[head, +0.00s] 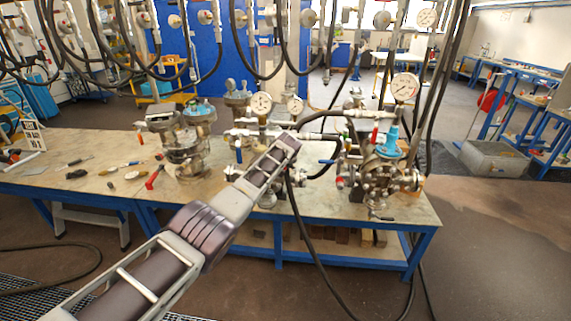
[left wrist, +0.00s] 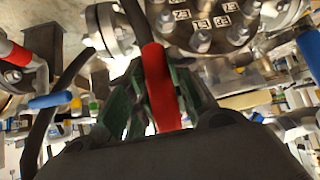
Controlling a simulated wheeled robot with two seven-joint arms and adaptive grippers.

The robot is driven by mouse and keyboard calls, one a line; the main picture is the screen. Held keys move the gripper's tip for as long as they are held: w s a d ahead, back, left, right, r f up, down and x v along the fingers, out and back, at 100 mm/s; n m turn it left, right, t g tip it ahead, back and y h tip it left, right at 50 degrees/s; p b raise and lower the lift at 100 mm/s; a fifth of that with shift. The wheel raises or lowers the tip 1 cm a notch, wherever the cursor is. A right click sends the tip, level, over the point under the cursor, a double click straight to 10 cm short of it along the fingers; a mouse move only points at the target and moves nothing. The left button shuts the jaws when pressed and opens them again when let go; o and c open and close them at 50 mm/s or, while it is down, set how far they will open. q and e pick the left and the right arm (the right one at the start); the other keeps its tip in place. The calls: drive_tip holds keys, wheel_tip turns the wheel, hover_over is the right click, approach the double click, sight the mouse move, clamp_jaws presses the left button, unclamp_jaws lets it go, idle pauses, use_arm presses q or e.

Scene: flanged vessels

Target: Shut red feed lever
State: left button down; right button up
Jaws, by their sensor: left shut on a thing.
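In the left wrist view a red lever (left wrist: 158,75) runs between the green-sided fingers of my left gripper (left wrist: 162,97), which is shut on it. A bolted metal flange (left wrist: 205,28) with small number labels sits just beyond the lever. In the head view my left arm reaches from the lower left to the middle of the bench; the held lever and my fingers are hidden behind the end of the arm. My right gripper is in neither view.
Flanged vessels stand left (head: 188,145) and right (head: 378,160) on the blue-framed bench (head: 100,190). Gauges (head: 405,87) rise above them, and black hoses hang around. In the left wrist view, another red handle (left wrist: 15,52) and a blue handle (left wrist: 50,100) lie left of the fingers.

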use_arm(q)
drive_tip(key=shift+a, duration=0.1)
drive_tip(key=c, duration=1.3)
unclamp_jaws()
drive_tip(key=shift+o, duration=0.2)
drive_tip(key=shift+s+r, duration=0.1)
drive_tip(key=shift+s+r, duration=0.15)
drive_tip(key=shift+r, duration=0.05)
drive_tip(key=v, duration=1.1)
